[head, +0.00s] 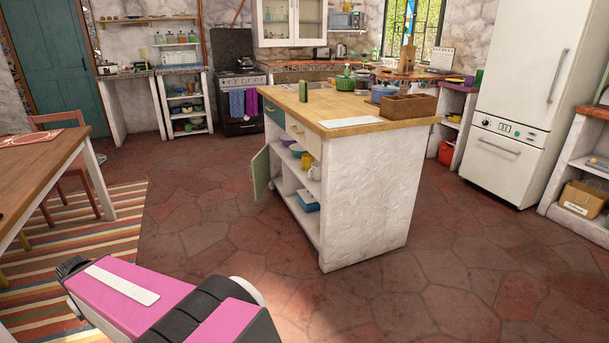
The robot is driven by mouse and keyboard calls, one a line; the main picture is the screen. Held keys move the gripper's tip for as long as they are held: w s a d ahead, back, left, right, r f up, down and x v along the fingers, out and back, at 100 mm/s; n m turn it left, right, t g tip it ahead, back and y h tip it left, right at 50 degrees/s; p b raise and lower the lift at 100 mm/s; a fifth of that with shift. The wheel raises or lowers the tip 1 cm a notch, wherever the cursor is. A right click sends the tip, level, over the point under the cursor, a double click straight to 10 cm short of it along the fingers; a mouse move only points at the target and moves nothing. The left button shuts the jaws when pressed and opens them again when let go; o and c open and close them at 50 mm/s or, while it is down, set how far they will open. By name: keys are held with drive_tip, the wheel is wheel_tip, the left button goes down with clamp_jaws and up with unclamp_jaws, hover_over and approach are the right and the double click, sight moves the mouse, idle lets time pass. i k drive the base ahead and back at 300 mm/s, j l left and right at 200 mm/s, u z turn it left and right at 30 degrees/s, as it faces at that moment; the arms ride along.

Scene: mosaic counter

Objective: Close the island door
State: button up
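The kitchen island (365,185) stands in the middle of the room, with a wooden top and white plaster sides. Its light green door (260,172) is open and stands out to the left from the far part of the island's left side. Open shelves (300,213) with bowls and a yellow cup show nearer to me on that side. Part of my pink and black arm shows at the bottom left, well short of the island and apart from the door. My gripper's fingers do not show in the head view.
A wooden table (40,165) and a chair (72,165) stand at the left on a striped rug (110,240). The red stone floor (200,215) between the rug and the island is clear. A white fridge (525,100) stands at the right, and a stove (240,95) behind.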

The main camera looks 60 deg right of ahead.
sight(260, 166)
drive_tip(key=i+l+z, duration=0.2)
drive_tip(key=z, duration=0.3)
drive_tip(key=i+l+z, duration=0.1)
drive_tip(key=z, duration=0.35)
drive_tip(key=i+z, duration=0.3)
drive_tip(key=z, duration=0.2)
drive_tip(key=i+j+z, duration=0.1)
drive_tip(key=z, duration=0.4)
drive_tip(key=i+j+z, duration=0.25)
drive_tip(key=i+j, duration=0.2)
drive_tip(key=i+j+z, duration=0.25)
drive_tip(key=i+j, duration=0.3)
drive_tip(key=i+j+z, duration=0.25)
drive_tip(key=i+j, duration=0.25)
drive_tip(key=j, duration=0.2)
drive_tip(key=i+j, duration=0.5)
drive_tip(key=j, duration=0.25)
drive_tip(key=i+j, duration=0.25)
drive_tip(key=j, duration=0.1)
